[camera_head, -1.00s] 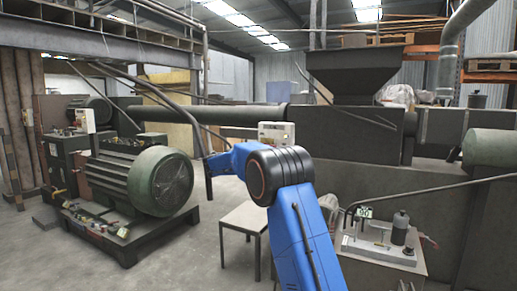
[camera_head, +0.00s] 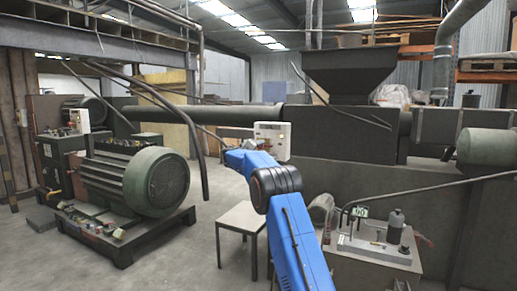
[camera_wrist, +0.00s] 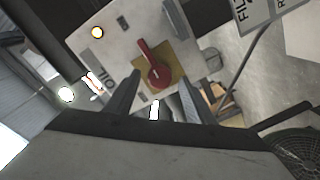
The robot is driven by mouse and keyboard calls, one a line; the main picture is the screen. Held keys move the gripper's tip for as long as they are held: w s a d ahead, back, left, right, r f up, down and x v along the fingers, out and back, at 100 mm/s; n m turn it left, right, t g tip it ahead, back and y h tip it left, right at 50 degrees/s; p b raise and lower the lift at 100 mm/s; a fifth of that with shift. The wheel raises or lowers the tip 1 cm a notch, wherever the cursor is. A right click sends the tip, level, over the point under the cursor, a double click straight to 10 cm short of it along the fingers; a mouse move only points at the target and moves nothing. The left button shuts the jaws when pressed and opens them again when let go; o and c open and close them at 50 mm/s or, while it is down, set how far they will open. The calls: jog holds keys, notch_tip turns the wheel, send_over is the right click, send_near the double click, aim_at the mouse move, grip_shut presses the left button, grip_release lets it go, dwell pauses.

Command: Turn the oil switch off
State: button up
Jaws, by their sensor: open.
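The control box (camera_wrist: 115,45) fills the upper middle of the wrist view, tilted. A red rotary switch (camera_wrist: 155,68) with a long handle sits on a yellow plate (camera_wrist: 178,75) on its face. Dark lettering that seems to read "OIL" (camera_wrist: 103,78) is left of the switch. My gripper (camera_wrist: 159,76) is open, with one finger on each side of the switch's lower part. I cannot tell whether either finger touches it. In the head view the pale box (camera_head: 272,141) stands beyond my blue arm, its switch too small to read.
A sign with partly visible lettering (camera_wrist: 262,12) is at the wrist view's upper right. In the head view, a small table (camera_head: 242,216) stands left of my arm, a large green motor (camera_head: 155,180) further left. A hydraulic unit (camera_head: 375,245) stands at right. Bare floor lies between motor and table.

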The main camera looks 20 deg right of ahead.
jog(key=shift+x, duration=0.8)
jog(key=c, duration=1.1)
jog(key=shift+o, duration=0.2)
